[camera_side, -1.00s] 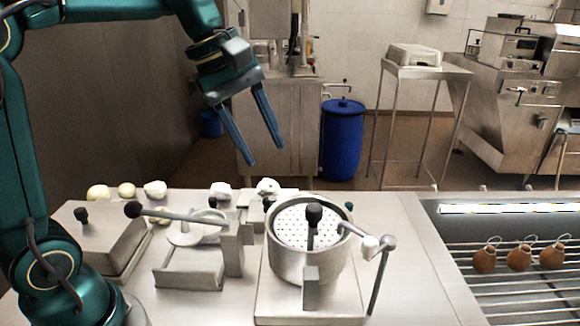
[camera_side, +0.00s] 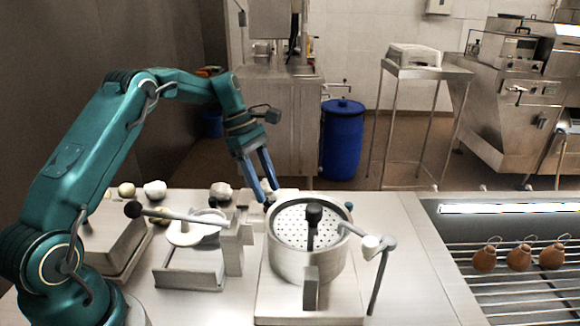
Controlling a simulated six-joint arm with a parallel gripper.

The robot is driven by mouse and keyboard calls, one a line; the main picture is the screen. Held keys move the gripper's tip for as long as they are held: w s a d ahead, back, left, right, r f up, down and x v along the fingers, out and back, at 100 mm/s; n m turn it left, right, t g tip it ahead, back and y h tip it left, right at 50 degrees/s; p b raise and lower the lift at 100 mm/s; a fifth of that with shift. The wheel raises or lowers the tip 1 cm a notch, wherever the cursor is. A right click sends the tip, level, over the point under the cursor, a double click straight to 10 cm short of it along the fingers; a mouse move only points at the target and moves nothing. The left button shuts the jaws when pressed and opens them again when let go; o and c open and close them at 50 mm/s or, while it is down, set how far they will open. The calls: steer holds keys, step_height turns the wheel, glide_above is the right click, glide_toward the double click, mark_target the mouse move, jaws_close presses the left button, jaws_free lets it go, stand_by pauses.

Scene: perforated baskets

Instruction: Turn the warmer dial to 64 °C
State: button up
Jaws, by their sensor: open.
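My gripper (camera_side: 267,194) is open and empty, with two blue fingers pointing down behind the steel pot (camera_side: 292,263). Its fingertips are close to a small black knob (camera_side: 267,204) at the pot's back left; I cannot tell whether they touch it. This knob may be the warmer dial, but no scale or 64 °C mark is readable. The body under the knob is mostly hidden by the pot and a metal post. The pot holds a perforated plate (camera_side: 290,226) with a black-topped handle (camera_side: 314,214).
A press with a long lever (camera_side: 178,216) stands left of the pot. A crank arm (camera_side: 372,250) rises at the pot's right. A lidded steel box (camera_side: 110,240) is partly behind my arm. Pale round pieces (camera_side: 155,189) lie along the back. The counter (camera_side: 400,235) right of the pot is clear.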

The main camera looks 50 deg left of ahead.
steer(key=shift+x, duration=1.15)
steer(key=shift+c, duration=0.3)
jaws_close()
steer(key=shift+w+m+g, duration=0.15)
steer(key=shift+m+g, duration=0.75)
steer(key=shift+m, duration=1.3)
